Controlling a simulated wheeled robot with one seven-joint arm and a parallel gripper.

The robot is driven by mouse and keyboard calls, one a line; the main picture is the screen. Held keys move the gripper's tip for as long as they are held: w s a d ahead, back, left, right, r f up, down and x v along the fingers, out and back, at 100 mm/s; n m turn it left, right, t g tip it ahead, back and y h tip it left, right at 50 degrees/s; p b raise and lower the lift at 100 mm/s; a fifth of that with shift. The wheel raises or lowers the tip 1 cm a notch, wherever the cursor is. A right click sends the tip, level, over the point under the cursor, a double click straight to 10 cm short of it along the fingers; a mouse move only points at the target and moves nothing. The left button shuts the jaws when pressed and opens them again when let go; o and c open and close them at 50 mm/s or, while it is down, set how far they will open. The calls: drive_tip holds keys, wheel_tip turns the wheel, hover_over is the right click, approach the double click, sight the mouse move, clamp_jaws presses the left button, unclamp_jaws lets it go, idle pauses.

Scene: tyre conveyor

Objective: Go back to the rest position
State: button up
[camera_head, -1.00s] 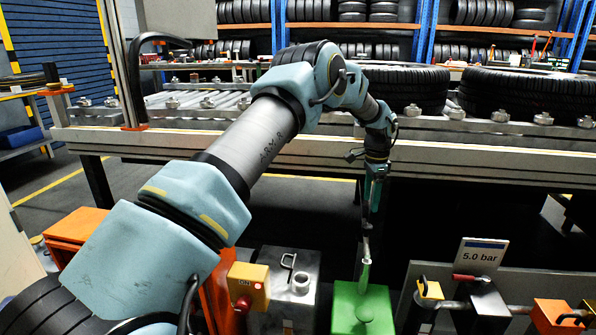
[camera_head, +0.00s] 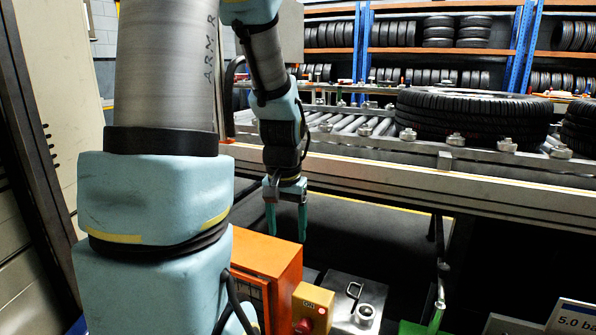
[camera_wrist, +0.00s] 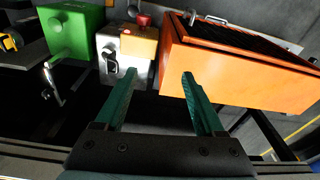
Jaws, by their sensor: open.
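My gripper (camera_head: 287,222) hangs pointing down in the head view, in front of the conveyor's front rail and above the orange cabinet (camera_head: 262,262). Its two green fingers are apart with nothing between them. In the wrist view my gripper (camera_wrist: 157,95) is also open and empty, and the orange cabinet (camera_wrist: 235,75) lies past its right finger. My arm is folded on the left side of the head view, with its upper links rising out of the picture.
A yellow switch box with a red button (camera_head: 312,308), a grey metal box (camera_head: 345,292) and a green box (camera_wrist: 72,30) stand low. A lever (camera_head: 440,285) stands upright to the right.

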drive_tip(key=s+a+n, duration=0.2)
drive_tip(key=s+a, duration=0.2)
drive_tip(key=s, duration=0.1)
wheel_tip(320, 180, up, 16)
drive_tip(key=p, duration=1.6)
drive_tip(key=shift+s+a+n, duration=0.15)
drive_tip(key=shift+s+n, duration=0.15)
drive_tip(key=shift+s, duration=0.1)
drive_tip(key=shift+c, duration=0.4)
